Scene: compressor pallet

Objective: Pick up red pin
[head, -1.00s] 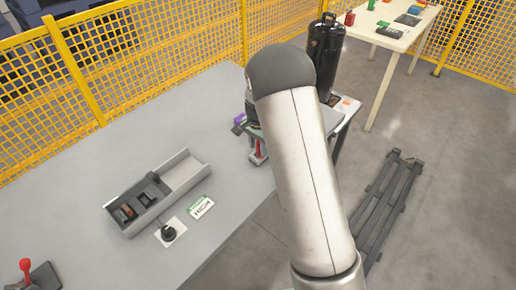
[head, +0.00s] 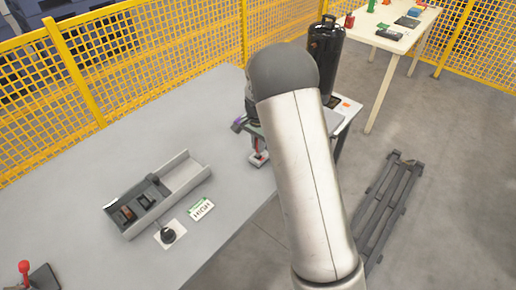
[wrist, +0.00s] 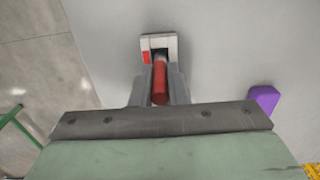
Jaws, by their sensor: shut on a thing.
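The red pin (wrist: 160,84) stands between the two fingers of my gripper (wrist: 158,78) in the wrist view. My gripper is shut on it. A pale block-like holder (wrist: 158,46) with a dark recess and a small red mark lies just beyond the fingertips. In the head view the red pin (head: 257,146) shows as a small red piece at my gripper (head: 257,143), above the pale holder (head: 259,160). My arm hides part of this area. I cannot tell whether the pin's lower end still sits in the holder.
A purple block (wrist: 264,100) lies right of my gripper in the wrist view. A grey tray (head: 184,174) with dark parts, a green-white card (head: 201,208) and a black knob (head: 168,235) are on the grey table. A red-topped lever (head: 25,268) stands at left. A black cylinder (head: 325,60) stands behind.

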